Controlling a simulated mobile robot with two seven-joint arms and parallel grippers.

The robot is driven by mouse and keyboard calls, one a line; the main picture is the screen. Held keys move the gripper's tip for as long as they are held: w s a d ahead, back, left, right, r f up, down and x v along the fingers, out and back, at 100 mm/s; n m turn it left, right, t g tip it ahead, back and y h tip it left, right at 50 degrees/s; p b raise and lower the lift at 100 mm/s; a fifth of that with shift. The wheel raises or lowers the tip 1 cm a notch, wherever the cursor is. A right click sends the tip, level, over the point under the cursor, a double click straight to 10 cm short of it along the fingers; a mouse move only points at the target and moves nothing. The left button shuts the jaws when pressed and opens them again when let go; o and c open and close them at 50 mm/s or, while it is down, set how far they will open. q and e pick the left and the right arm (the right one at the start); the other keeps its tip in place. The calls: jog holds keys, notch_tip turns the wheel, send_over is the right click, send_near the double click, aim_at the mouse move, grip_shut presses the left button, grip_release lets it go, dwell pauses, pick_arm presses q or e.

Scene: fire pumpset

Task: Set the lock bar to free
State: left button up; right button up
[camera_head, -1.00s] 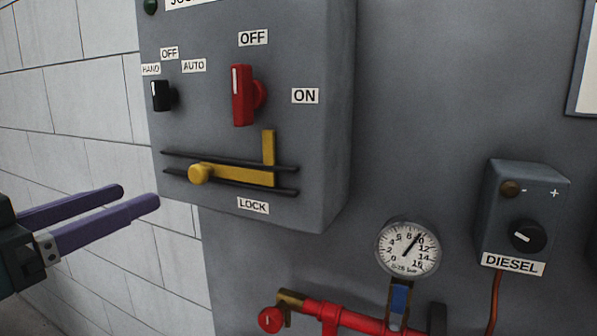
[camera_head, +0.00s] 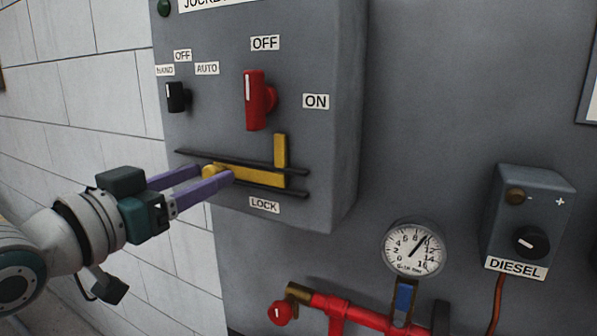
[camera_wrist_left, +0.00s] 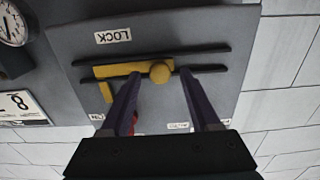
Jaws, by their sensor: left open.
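The yellow lock bar (camera_head: 256,177) sits between two dark rails on the grey panel box, above the LOCK label (camera_head: 264,205). Its upright end (camera_head: 280,151) rises at the right, below the red switch. Its round knob (camera_head: 209,172) is at the left end and also shows in the left wrist view (camera_wrist_left: 160,72). My left gripper (camera_head: 215,170) is open, with its purple fingers at the knob, one on either side. In the left wrist view the knob lies between the fingertips (camera_wrist_left: 158,75), with gaps visible. I cannot tell whether they touch it. My right gripper is not in view.
The red switch (camera_head: 256,100) points to OFF above the bar. A small black selector (camera_head: 177,97) is at the left. A pressure gauge (camera_head: 413,247), red pipe (camera_head: 345,314) and diesel box (camera_head: 525,222) are at lower right.

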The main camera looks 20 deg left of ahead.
pick_arm(q)
jog(key=shift+c, duration=0.4)
grip_shut()
dwell(0.9)
